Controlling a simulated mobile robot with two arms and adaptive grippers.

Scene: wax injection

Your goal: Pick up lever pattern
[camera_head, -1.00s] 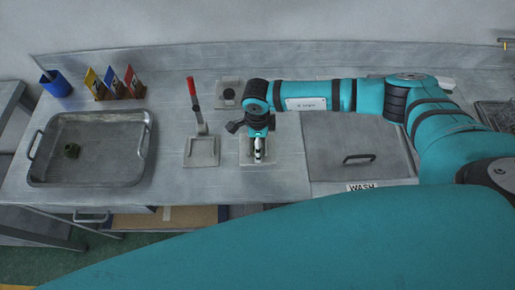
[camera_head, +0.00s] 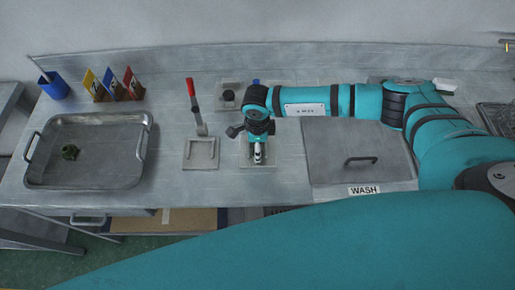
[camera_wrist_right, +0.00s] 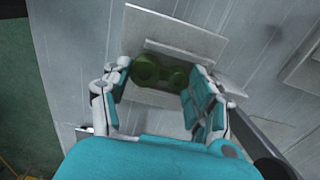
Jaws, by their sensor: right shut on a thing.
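A dark green lever pattern (camera_wrist_right: 150,68) with two rounded ends shows in the right wrist view, over a pale metal plate (camera_wrist_right: 170,99). My right gripper (camera_wrist_right: 158,80) has its fingers on both sides of the pattern and is shut on it. In the head view, my right gripper (camera_head: 257,158) points down over the plate (camera_head: 245,164) right of the red-handled clamp; the pattern is hidden there. Whether the pattern touches the plate I cannot tell. Another small green piece (camera_head: 70,152) lies in the metal tray (camera_head: 100,183). My left gripper is not in view.
The red-handled clamp (camera_head: 194,105) stands on its own plate (camera_head: 201,160) close left of my right gripper. A lidded WASH basin (camera_head: 330,160) is to the right. Coloured number cards (camera_head: 113,87) and a blue cup (camera_head: 56,86) stand at the back left.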

